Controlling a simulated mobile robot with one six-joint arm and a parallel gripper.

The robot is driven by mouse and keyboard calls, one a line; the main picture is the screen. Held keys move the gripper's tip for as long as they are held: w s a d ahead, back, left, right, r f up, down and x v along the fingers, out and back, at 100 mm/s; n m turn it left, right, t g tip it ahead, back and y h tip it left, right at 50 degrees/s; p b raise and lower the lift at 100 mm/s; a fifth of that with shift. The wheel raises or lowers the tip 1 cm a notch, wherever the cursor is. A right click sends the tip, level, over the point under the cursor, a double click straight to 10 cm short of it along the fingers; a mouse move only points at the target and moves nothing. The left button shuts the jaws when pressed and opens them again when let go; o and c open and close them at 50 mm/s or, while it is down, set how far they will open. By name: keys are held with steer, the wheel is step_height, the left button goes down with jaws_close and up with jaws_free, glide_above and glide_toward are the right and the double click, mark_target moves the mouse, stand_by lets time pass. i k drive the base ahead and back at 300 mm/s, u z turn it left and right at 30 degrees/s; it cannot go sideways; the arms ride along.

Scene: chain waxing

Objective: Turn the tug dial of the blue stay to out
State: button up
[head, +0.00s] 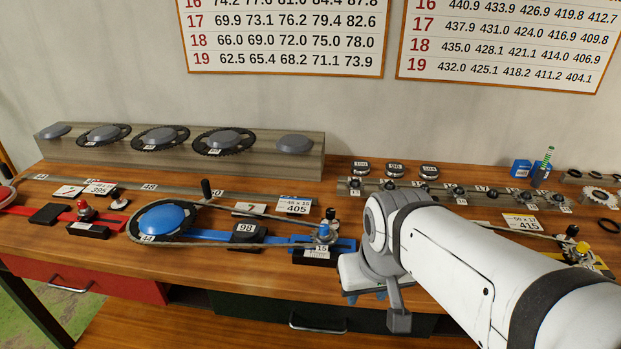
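The blue stay (206,235) lies along the middle of the bench. A large blue-capped chainring (164,221) marked 44 sits at its left end, with a chain looped around it. At its right end are a small blue knob (322,234), a black upright knob (330,214) and a black block (313,257) with a label reading 15. I cannot tell which of these is the tug dial, nor read its setting. My gripper (366,295) is just right of that end, at the bench's front edge. Its fingers are mostly hidden behind its own body.
A black puck (248,232) marked 98 sits on the stay. A rail of small sprockets (450,191) and a chainring rack (190,163) stand behind.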

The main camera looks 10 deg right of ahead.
mark_target(331, 212)
steer(key=z, duration=2.2)
steer(key=k, duration=0.75)
steer(key=u, duration=1.6)
steer(key=i, duration=1)
steer(key=u, duration=0.05)
